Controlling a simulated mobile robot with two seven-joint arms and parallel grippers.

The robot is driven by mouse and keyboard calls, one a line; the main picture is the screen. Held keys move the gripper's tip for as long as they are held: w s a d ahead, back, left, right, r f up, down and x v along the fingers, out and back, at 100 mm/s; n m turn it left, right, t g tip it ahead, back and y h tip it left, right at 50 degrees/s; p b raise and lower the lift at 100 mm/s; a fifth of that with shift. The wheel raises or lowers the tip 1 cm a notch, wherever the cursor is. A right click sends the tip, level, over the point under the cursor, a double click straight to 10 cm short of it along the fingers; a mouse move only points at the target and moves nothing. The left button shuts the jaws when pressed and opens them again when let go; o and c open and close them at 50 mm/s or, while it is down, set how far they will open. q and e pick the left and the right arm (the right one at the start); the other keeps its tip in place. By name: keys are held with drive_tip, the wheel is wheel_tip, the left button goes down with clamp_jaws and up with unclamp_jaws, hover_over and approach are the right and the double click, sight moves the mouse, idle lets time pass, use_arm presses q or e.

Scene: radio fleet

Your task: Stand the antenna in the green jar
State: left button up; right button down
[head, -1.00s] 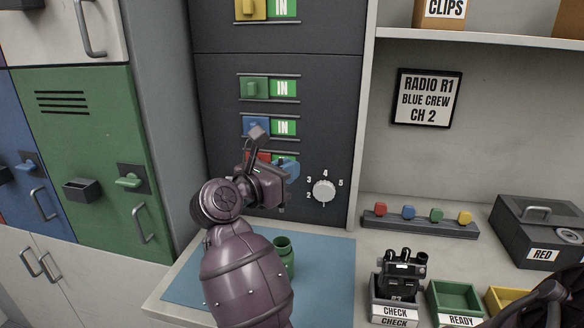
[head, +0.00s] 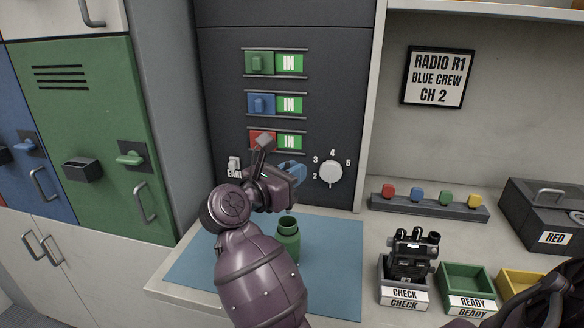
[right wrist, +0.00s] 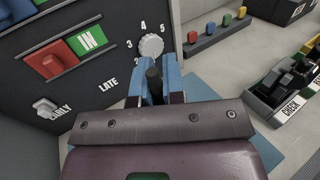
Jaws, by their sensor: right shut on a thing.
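My right gripper (head: 292,170) has blue fingers and hangs in front of the dark panel, above the green jar and apart from it. It is shut on the antenna, a dark stick (right wrist: 153,82) between the blue fingers in the right wrist view. The antenna is hard to make out in the head view. The green jar (head: 288,242) stands upright on the blue mat (head: 335,270), open at the top, its left side partly covered by my right arm. The jar cannot be made out in the right wrist view. My left gripper is not in view.
The panel with slide switches and a white dial (head: 331,173) is close behind the gripper. A black radio (head: 410,255) stands in the CHECK tray (head: 403,296), right of the mat. The green READY tray (head: 467,282) is beside it. The mat right of the jar is clear.

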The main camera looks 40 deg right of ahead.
drive_tip(key=shift+f+b, duration=0.7)
drive_tip(key=shift+f, duration=0.6)
drive_tip(key=shift+f+b, duration=0.95)
drive_tip(key=shift+f, duration=0.75)
drive_tip(key=c, duration=1.2)
unclamp_jaws()
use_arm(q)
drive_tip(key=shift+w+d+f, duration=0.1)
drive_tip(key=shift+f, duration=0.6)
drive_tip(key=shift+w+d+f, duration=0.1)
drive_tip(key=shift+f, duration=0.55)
use_arm(e)
drive_tip(key=shift+o, duration=0.4)
